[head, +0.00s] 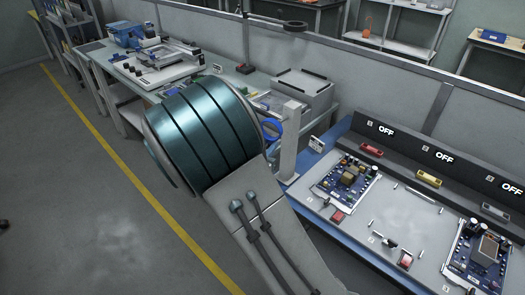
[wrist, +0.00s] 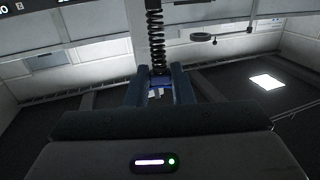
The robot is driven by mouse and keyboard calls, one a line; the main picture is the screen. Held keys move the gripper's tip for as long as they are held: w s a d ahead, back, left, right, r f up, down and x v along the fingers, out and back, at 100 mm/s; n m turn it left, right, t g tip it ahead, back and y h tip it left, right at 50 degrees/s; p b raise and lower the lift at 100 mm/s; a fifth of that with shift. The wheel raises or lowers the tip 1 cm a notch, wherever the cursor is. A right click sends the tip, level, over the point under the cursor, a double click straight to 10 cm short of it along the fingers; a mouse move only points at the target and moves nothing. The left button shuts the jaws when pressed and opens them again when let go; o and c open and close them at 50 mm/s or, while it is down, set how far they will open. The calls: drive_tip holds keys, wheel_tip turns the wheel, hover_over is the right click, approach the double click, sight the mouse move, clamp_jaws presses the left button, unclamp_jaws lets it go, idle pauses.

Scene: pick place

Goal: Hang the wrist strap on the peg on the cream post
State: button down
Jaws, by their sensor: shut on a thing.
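The cream post (head: 290,142) stands at the left end of the blue-edged bench in the head view. I cannot make out its peg. A blue loop (head: 272,127), apparently the wrist strap's band, shows just left of the post, partly behind my arm. I cannot tell whether it touches the post. In the wrist view my gripper (wrist: 159,88) is shut on the wrist strap. A bit of its blue band (wrist: 159,81) shows between the fingers, and its black coiled cord (wrist: 156,40) runs up the picture from there. My arm hides the gripper in the head view.
The bench (head: 385,215) at right holds circuit boards, with a dark panel of OFF displays (head: 443,156) behind. A grey box (head: 303,90) stands behind the post. Another workbench (head: 130,75) with equipment is at far left.

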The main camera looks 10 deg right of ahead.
drive_tip(key=shift+w+d+f+b, duration=0.25)
drive_tip(key=shift+w+d+b, duration=0.2)
drive_tip(key=shift+d, duration=0.25)
drive_tip(key=shift+w+d+f+b, duration=0.25)
drive_tip(key=shift+w+d+b, duration=0.1)
drive_tip(key=shift+w+d, duration=0.3)
drive_tip(key=shift+w+d+f+b, duration=0.25)
drive_tip(key=shift+w+d+b, duration=0.2)
drive_tip(key=shift+d, duration=0.3)
drive_tip(key=c, duration=1.2)
unclamp_jaws()
